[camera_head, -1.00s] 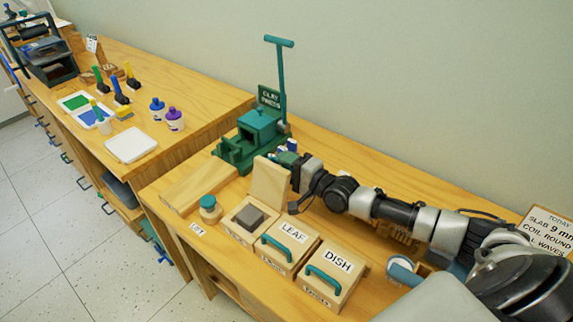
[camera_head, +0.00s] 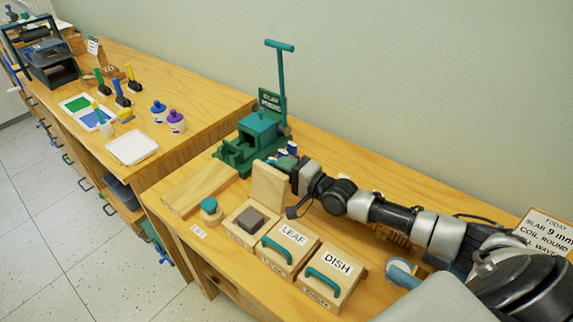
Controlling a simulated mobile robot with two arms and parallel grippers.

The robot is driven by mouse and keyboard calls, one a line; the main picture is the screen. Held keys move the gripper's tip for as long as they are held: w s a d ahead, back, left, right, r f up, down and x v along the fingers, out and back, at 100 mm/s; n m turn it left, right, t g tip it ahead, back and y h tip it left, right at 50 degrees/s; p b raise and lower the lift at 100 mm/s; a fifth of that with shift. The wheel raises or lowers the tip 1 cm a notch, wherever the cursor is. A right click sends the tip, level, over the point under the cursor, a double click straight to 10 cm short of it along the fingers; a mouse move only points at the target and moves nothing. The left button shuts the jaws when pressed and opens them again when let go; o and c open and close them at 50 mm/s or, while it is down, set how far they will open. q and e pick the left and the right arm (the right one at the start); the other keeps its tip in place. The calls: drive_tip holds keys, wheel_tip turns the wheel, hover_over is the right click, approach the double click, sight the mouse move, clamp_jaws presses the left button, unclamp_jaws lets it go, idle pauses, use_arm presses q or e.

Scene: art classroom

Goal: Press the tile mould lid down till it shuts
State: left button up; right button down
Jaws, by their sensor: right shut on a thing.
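The tile mould (camera_head: 232,229) is an open wooden box on the near bench with a dark grey block (camera_head: 250,219) in it. Its wooden lid (camera_head: 269,187) stands raised, nearly upright, at the back edge of the mould. My right gripper (camera_head: 287,163) is at the far side of the lid, near its top, and is shut on it. My left gripper is not in view.
Shut moulds marked LEAF (camera_head: 290,238) and DISH (camera_head: 333,266) stand to the right. A teal-lidded jar (camera_head: 210,211) and wooden board (camera_head: 197,187) are left. A green clay press (camera_head: 258,128) with a tall lever stands behind.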

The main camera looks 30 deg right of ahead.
sight(277, 171)
drive_tip(key=a+n+p, duration=0.1)
drive_tip(key=s+a+r+n+p, duration=0.1)
drive_tip(key=p, duration=0.1)
drive_tip(key=a+n+p, duration=0.1)
drive_tip(key=shift+s+r, duration=0.25)
drive_tip(key=shift+r, duration=0.1)
drive_tip(key=shift+s+a+r+n+p, duration=0.1)
drive_tip(key=shift+s+a+n+p, duration=0.15)
drive_tip(key=shift+a+n+p, duration=0.5)
drive_tip(key=shift+s+a+n+p, duration=0.2)
drive_tip(key=shift+a+n+p, duration=0.25)
drive_tip(key=shift+n, duration=0.4)
